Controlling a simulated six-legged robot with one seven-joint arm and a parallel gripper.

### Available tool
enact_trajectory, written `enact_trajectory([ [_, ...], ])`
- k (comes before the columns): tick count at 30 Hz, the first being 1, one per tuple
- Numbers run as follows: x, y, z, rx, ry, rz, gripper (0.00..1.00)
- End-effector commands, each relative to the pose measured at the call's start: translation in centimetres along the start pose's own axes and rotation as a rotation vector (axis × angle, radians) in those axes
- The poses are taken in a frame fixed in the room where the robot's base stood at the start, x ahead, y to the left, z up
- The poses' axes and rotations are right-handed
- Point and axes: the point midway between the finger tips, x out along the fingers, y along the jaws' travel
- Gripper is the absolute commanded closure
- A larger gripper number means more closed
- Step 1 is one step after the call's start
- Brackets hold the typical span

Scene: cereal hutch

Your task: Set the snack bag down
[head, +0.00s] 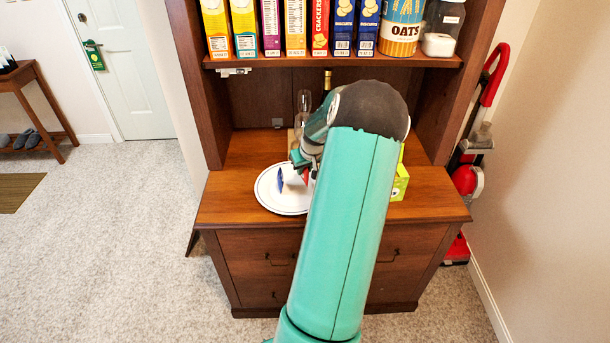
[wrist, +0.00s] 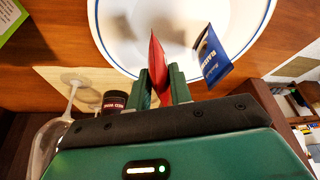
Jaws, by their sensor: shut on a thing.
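A red snack bag (wrist: 157,52) is pinched edge-on between the two green fingers of my gripper (wrist: 161,82). In the head view, my gripper (head: 303,168) is over the right part of a white plate with a blue rim (head: 268,202), and a little red shows beside it. The plate also fills the top of the wrist view (wrist: 118,40). A blue packet (wrist: 211,56) stands tilted on the plate, just right of the red bag and apart from it. It also shows in the head view (head: 280,180). I cannot tell whether the red bag touches the plate.
A wine glass (wrist: 70,88) and a dark-capped bottle (wrist: 115,100) stand close to my gripper's left side in the wrist view. A green box (head: 400,184) is on the counter right of my arm. A shelf of cereal boxes (head: 295,28) hangs above. The counter's front left is clear.

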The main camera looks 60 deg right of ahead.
Motion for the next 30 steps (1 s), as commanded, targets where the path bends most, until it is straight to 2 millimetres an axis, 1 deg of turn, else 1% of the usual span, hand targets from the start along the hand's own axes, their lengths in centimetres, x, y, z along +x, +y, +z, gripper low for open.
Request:
enact_trajectory([
  [1,0.8,-0.1,0.4,0.0,-0.004,-0.002,1.0],
  [3,1.9,-0.1,0.9,-0.001,-0.004,-0.003,1.0],
  [6,2.7,-0.1,1.2,-0.001,-0.002,-0.002,1.0],
  [17,3.0,-0.1,1.3,-0.001,-0.001,-0.001,1.0],
  [18,2.9,-0.1,1.3,-0.001,-0.001,-0.001,0.71],
  [20,2.9,-0.1,1.3,-0.001,-0.001,-0.001,0.59],
  [21,2.9,0.0,1.3,-0.001,-0.001,-0.001,0.57],
  [30,2.7,0.0,1.2,-0.001,0.0,-0.001,0.57],
])
